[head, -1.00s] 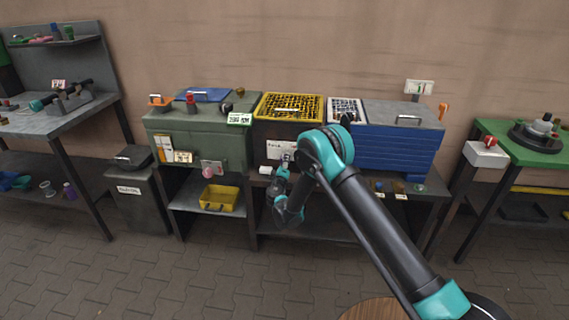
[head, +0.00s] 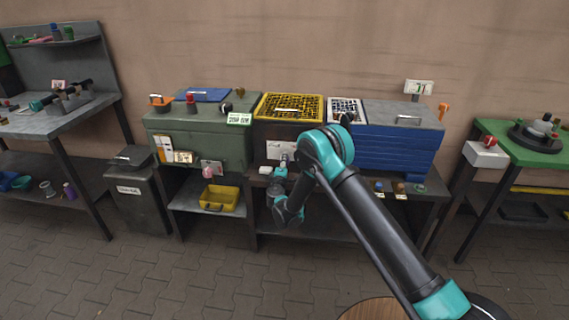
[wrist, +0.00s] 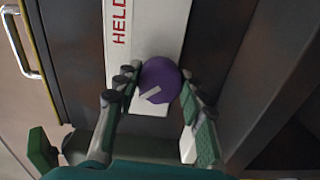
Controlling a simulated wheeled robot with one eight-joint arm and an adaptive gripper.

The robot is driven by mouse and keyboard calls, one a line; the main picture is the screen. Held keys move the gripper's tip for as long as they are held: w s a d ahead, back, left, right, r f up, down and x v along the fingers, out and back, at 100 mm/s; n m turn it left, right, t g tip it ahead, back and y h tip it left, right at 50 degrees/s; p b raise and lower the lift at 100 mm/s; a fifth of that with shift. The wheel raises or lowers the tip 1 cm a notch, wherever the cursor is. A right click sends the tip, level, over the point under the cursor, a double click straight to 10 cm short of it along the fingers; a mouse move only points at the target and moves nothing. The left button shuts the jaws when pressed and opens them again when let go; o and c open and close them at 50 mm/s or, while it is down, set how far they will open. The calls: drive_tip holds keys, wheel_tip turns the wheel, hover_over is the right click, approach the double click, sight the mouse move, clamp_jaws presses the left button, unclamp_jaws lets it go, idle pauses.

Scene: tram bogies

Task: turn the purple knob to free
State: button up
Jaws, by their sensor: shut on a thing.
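The purple knob (wrist: 160,78) shows in the wrist view on a white plate (wrist: 148,30) with red lettering that reads "HELD". A pale pointer line on the knob slants from its middle toward the lower left. My gripper (wrist: 158,84) is closed around the knob, one finger on its left side and one on its right. In the head view the white plate (head: 281,149) is on the dark front below the yellow crate. The knob cannot be made out there behind my arm. Any "free" marking is out of view.
A metal handle (wrist: 20,42) shows at the left of the wrist view. In the head view a green cabinet (head: 215,145) stands left of the plate and a blue slatted box (head: 395,150) right of it. A yellow bin (head: 219,198) sits on the shelf below.

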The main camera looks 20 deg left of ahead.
drive_tip(key=shift+s, duration=0.1)
drive_tip(key=o, duration=1.2)
drive_tip(key=shift+c, duration=0.2)
drive_tip(key=v, duration=0.7)
drive_tip(key=shift+s, duration=0.25)
